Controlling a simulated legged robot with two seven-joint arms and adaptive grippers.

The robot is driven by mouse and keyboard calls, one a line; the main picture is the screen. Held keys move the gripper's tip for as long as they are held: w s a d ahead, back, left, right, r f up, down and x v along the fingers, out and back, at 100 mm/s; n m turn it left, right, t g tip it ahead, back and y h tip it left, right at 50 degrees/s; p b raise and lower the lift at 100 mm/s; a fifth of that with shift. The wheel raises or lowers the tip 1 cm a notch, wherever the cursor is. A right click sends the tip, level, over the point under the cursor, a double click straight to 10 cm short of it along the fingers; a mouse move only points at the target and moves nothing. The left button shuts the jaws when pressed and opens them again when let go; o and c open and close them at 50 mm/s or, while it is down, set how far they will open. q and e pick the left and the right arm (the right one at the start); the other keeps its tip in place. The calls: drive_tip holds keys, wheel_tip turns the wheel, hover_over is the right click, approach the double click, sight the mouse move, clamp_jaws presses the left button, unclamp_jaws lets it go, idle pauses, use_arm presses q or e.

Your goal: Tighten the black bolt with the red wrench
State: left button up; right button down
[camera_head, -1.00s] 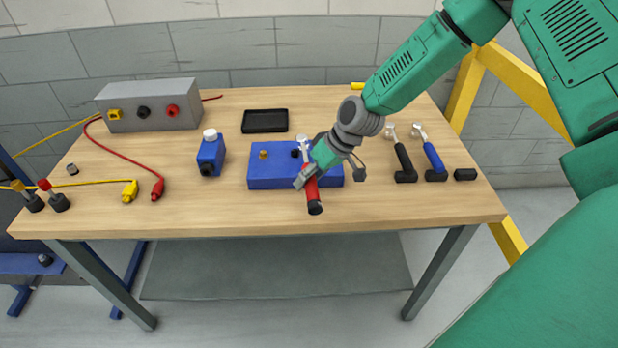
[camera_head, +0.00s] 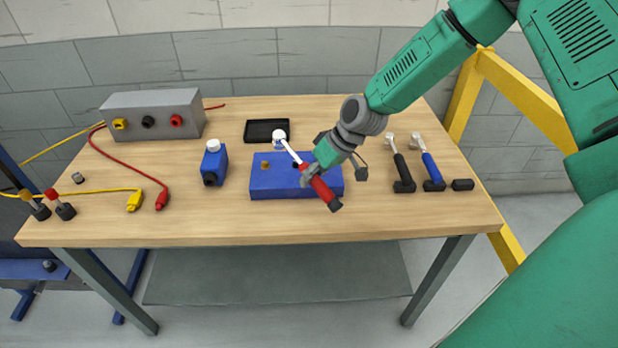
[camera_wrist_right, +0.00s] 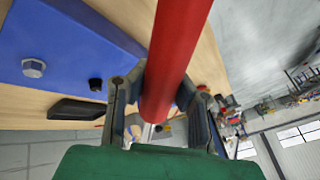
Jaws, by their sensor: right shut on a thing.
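My right gripper (camera_head: 312,174) is shut on the red handle of the red wrench (camera_head: 322,188), in front of the blue block (camera_head: 285,187). The wrench slants up and left, its silver head (camera_head: 280,136) near the block's far edge; I cannot tell its height. The black bolt (camera_head: 295,165) is mostly hidden behind the wrench shaft. A gold bolt (camera_head: 265,165) stands left of it. The right wrist view shows the red handle (camera_wrist_right: 178,60) between the fingers, the black bolt (camera_wrist_right: 95,84) and a silver bolt (camera_wrist_right: 33,68) on the block. My left gripper is not in view.
A black-handled wrench (camera_head: 401,170) and a blue-handled wrench (camera_head: 430,168) stand at right. A black tray (camera_head: 266,131) lies behind the block. A blue bottle (camera_head: 214,165), a grey socket box (camera_head: 153,116) and cables are at left. The table's front strip is clear.

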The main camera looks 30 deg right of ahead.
sight(309, 165)
drive_tip(key=shift+r, duration=0.15)
wheel_tip(309, 165, up, 4)
drive_tip(key=p, duration=0.3)
